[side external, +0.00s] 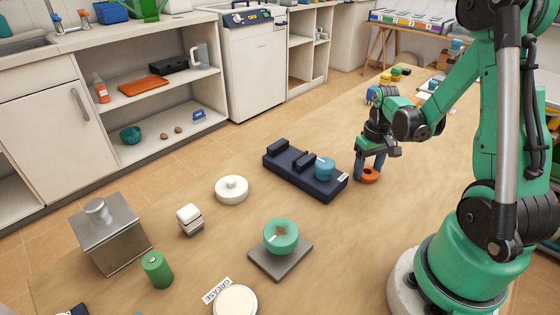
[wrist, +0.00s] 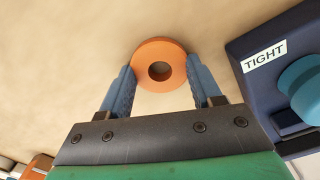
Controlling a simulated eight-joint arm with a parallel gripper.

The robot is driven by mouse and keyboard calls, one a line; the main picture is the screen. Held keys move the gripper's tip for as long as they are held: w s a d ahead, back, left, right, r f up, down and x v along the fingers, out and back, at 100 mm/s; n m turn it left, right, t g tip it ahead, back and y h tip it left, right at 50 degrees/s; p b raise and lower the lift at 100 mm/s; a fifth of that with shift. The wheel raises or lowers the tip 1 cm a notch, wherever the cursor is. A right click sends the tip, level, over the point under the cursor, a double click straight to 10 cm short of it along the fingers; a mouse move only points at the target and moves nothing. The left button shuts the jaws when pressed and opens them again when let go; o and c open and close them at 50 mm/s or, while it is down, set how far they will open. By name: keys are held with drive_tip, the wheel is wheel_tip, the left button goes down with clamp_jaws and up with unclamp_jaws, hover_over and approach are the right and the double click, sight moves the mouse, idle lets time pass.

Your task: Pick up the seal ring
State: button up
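The seal ring appears to be the flat orange ring (side external: 369,176) with a dark centre hole, lying on the tan surface at the right of the dark blue block. In the wrist view the orange ring (wrist: 160,48) sits between the tips of my gripper (wrist: 159,74). My gripper (side external: 368,172) points down, with one blue finger on each side of the ring. The fingers are spread about as wide as the ring. I cannot tell whether the tips press on it or leave a small gap.
A dark blue block (side external: 285,175) with a teal knob (side external: 325,168) stands close left of the ring; its label (wrist: 265,57) reads TIGHT. A white disc (side external: 232,190), a teal ring-shaped part (side external: 281,236) on a grey plate (side external: 264,260) and a metal box (side external: 118,245) stand farther off.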

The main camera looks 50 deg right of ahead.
drive_tip(key=shift+c, duration=0.7)
